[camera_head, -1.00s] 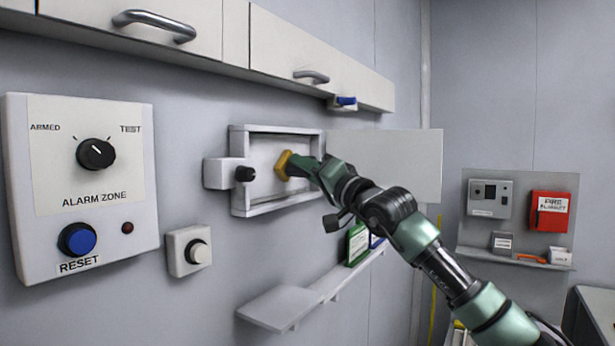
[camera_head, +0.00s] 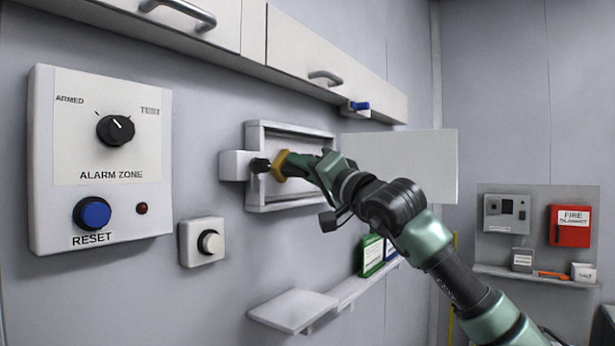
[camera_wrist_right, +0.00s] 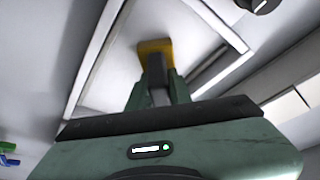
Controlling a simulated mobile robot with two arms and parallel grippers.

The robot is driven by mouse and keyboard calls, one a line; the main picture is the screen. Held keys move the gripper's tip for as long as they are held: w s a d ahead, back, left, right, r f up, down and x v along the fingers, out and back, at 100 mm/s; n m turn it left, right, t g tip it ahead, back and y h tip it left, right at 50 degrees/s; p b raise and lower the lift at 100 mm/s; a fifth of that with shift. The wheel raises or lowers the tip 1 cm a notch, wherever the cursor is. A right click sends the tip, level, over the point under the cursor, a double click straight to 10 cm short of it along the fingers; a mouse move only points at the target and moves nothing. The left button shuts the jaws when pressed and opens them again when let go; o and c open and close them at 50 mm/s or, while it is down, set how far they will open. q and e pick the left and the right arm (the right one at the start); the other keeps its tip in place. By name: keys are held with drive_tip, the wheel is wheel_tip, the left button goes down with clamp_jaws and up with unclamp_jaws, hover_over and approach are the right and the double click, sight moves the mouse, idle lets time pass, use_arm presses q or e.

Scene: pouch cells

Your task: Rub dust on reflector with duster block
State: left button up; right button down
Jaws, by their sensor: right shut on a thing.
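A yellow duster block (camera_head: 280,164) is held in my right gripper (camera_head: 292,166), inside the grey wall frame near its left side and the black knob. The block also shows in the right wrist view (camera_wrist_right: 155,46), clamped between the dark fingertips (camera_wrist_right: 155,62), over the pale panel inside the frame. That panel, apparently the reflector (camera_head: 310,144), is partly hidden by my gripper and arm. Whether the block touches it is hard to tell, and no dust can be made out. My left gripper is not in view.
A white box with a black knob (camera_head: 259,165) adjoins the frame's left side. An open white door panel (camera_head: 425,160) stands at its right. Cabinets (camera_head: 340,50) hang above. A shelf (camera_head: 293,311) juts out below, and an alarm panel (camera_head: 105,205) is at the left.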

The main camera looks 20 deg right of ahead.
drive_tip(key=shift+s+a+b, duration=0.35)
drive_tip(key=shift+s+a, duration=0.15)
drive_tip(key=shift+a, duration=0.15)
drive_tip(key=shift+s+d, duration=0.1)
drive_tip(key=shift+d, duration=0.05)
drive_tip(key=shift+s+d+b, duration=0.55)
drive_tip(key=shift+s+d, duration=0.35)
drive_tip(key=shift+s, duration=0.25)
drive_tip(key=shift+s+d+b, duration=0.5)
drive_tip(key=shift+s+d, duration=0.4)
drive_tip(key=shift+s, duration=0.25)
drive_tip(key=shift+s+d+b, duration=0.4)
drive_tip(key=shift+s+d, duration=0.5)
drive_tip(key=shift+s, duration=0.3)
